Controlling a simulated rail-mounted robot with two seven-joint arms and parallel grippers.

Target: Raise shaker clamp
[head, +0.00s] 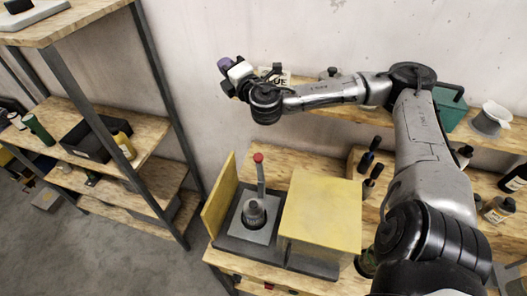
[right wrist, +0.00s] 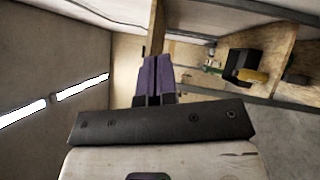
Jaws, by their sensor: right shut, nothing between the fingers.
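The shaker is a dark-based machine (head: 233,248) on the wooden bench, with a yellow housing (head: 318,210) at its right and an upright yellow panel (head: 219,196) at its left. Between them, a grey plate carries a round grey part (head: 253,213). The clamp handle (head: 261,180) stands nearly upright there, with a red knob (head: 258,157) at its top. My right gripper (head: 222,64) is up near the wall, well above and apart from the clamp. Its purple fingers, also in the right wrist view (right wrist: 155,77), are shut and empty. My left gripper is out of view.
Dark bottles (head: 371,160) stand right of the yellow housing. A wall shelf (head: 348,120) behind my right arm holds a green container (head: 450,108) and a white funnel-like item (head: 492,118). A shelving rack (head: 150,120) with several items stands at the left.

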